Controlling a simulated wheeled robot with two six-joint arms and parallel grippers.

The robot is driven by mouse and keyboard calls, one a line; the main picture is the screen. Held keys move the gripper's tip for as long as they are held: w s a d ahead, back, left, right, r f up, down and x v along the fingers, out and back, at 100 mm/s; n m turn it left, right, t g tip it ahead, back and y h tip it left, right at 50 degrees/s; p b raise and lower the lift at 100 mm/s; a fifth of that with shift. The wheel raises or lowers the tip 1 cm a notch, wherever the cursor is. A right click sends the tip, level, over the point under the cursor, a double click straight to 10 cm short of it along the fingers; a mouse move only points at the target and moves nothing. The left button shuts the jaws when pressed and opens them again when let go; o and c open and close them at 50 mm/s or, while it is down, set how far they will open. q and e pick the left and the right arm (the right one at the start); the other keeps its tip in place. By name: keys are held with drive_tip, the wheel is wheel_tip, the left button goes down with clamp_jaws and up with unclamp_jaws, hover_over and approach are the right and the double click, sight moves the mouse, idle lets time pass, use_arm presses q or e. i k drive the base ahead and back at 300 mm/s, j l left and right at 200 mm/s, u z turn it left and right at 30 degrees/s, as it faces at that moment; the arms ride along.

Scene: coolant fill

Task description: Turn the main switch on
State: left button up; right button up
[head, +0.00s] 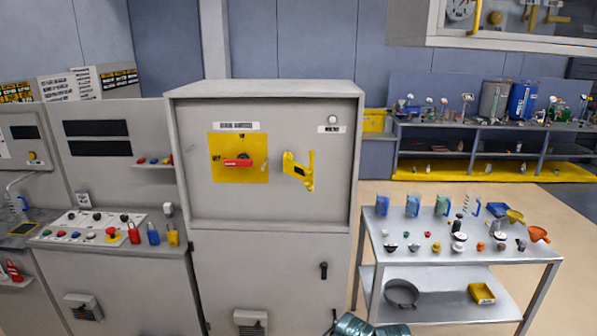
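The main switch is a red handle (237,163) on a square yellow plate (225,177), on the upper front of a grey cabinet (275,210). The red handle lies about horizontal, with its long end to the left. Small marks on the plate are too small to read. A yellow handle-like fitting (299,169) is on the panel to the right of the plate. A small round white lamp or button (332,119) is at the panel's upper right.
A control desk (95,235) with buttons and red, blue and yellow padlocks stands left of the cabinet. A metal cart (440,258) with jugs, caps and funnels stands to the right. A teal object (352,325) shows at the bottom edge. Floor is clear behind the cart.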

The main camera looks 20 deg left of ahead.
sight(244, 159)
drive_tip(key=i+u, duration=0.1)
drive_tip(key=u, duration=0.3)
drive_tip(key=l+u, duration=0.15)
drive_tip(key=u, duration=0.2)
drive_tip(key=i+l+u, duration=0.1)
drive_tip(key=u, duration=0.3)
drive_tip(key=l+u, duration=0.1)
drive_tip(key=u, duration=0.3)
drive_tip(key=i+l+u, duration=0.15)
drive_tip(key=l+u, duration=0.3)
drive_tip(key=l, duration=0.55)
drive_tip(key=l+u, duration=0.45)
drive_tip(key=l, duration=0.55)
drive_tip(key=k+l, duration=0.1)
drive_tip(key=l, duration=1.4)
drive_tip(key=k+u, duration=0.05)
